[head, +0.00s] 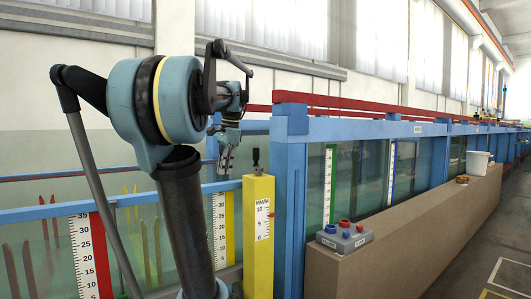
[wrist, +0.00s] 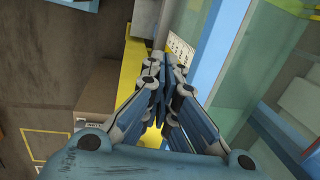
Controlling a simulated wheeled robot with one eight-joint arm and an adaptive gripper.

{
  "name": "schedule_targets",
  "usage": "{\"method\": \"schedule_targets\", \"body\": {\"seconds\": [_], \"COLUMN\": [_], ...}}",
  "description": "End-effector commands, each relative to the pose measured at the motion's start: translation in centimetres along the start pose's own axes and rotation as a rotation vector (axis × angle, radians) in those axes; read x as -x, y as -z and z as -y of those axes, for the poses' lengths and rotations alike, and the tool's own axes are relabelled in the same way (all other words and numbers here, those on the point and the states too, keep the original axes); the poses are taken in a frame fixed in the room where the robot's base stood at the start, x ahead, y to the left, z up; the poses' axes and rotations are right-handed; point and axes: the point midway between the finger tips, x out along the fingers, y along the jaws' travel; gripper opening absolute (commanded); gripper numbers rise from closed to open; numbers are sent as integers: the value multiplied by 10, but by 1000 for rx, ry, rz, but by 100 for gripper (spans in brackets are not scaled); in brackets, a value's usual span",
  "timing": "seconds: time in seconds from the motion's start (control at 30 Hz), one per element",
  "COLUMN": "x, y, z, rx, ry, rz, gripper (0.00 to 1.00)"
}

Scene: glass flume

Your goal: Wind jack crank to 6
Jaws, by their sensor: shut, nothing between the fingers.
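The jack is a yellow post (head: 258,235) with a white MM/M scale (head: 263,216) marked 10, 5 and 0. A small black crank knob (head: 256,158) stands upright on its top. I cannot make out a pointer reading. My gripper (head: 226,166) hangs left of the knob, apart from it in the picture, with its fingers pointing down. In the wrist view, my gripper (wrist: 162,62) has its fingers together with nothing between them. A white scale strip (wrist: 180,48) and yellow surface (wrist: 130,62) show just beyond the fingertips; the knob is not discernible there.
The glass flume with its blue frame (head: 290,165) runs behind and right of the post. Upright rulers (head: 82,255) stand at left. Floor at right is clear.

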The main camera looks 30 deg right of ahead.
Motion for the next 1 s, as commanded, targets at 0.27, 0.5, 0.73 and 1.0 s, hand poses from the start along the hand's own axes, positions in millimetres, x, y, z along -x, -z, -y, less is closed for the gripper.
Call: {"method": "schedule_targets", "body": {"seconds": [0.27, 0.5, 0.73, 1.0], "x": [85, 140, 164, 151], "y": [108, 190, 229, 233], "z": [18, 8, -5, -6], "rx": [-486, -856, -1038, -1065], "ry": [12, 23, 27, 28], "rz": [33, 65, 83, 86], "gripper": [0, 0, 0, 0]}}
